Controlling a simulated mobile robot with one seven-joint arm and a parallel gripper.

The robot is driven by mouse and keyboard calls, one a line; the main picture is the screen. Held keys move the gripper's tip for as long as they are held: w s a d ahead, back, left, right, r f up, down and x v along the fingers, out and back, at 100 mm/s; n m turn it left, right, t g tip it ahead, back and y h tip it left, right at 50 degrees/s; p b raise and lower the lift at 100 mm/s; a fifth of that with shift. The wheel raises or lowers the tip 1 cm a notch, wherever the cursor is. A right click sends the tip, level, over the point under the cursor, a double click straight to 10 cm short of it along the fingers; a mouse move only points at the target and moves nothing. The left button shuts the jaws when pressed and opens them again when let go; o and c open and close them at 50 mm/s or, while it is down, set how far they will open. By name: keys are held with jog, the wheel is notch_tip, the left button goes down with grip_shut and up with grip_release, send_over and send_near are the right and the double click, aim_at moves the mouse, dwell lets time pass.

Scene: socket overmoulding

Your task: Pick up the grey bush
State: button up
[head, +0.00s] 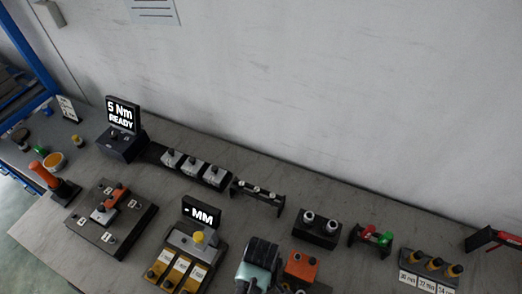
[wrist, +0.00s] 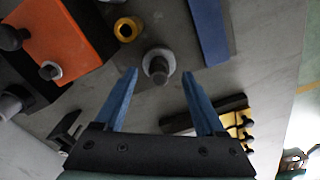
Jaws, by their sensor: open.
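In the wrist view a grey bush (wrist: 158,62), a light grey ring-like collar with a darker round stub, stands on a dark grey surface. My gripper (wrist: 160,75) is open, with its two blue fingers spread to the left and right of the bush. The bush shows in the gap at the fingertips, and I see no finger touching it. In the head view my gripper is at the bottom edge; its fingertips are hidden, and I cannot make out the bush there.
A brass ring (wrist: 128,29) lies just up-left of the bush. An orange block (wrist: 68,38) with grey fittings is left, and a blue strip (wrist: 209,30) is right. In the head view, a yellow-card tray (head: 178,268) and a black two-post block (head: 317,229) stand near my gripper.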

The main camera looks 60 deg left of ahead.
jog(key=shift+f, duration=0.95)
grip_shut()
